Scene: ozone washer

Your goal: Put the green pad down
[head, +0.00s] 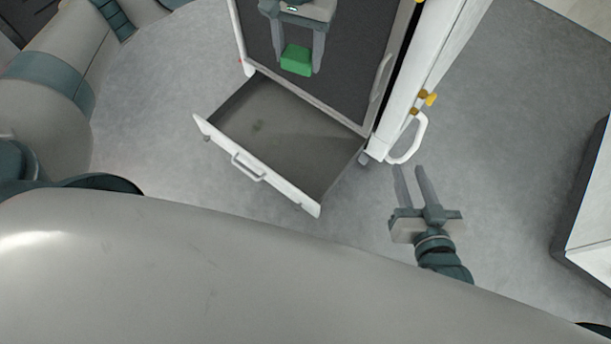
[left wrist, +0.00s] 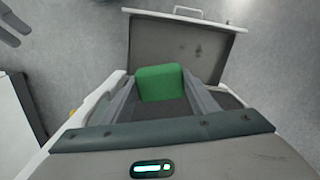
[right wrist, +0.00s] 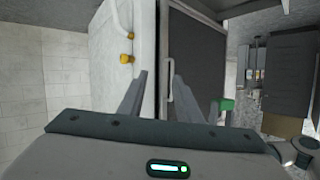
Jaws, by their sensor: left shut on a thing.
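The green pad (head: 297,60) is a small block between the fingers of my left gripper (head: 300,66). In the head view the gripper is over the dark top of the white machine, just beyond the open drawer (head: 221,152). In the left wrist view the pad (left wrist: 160,83) sits between the finger ends, with the drawer past it. The drawer is pulled out and looks empty. My right gripper (head: 410,170) has its fingers apart with nothing between them, to the right of the machine. The pad also shows small in the right wrist view (right wrist: 227,104).
The white machine (head: 408,85) has a handle (head: 418,140) and yellow knobs (head: 430,98) on its right side. Grey floor is clear left of the drawer and to the right of the machine. A white cabinet (head: 592,215) stands at the far right.

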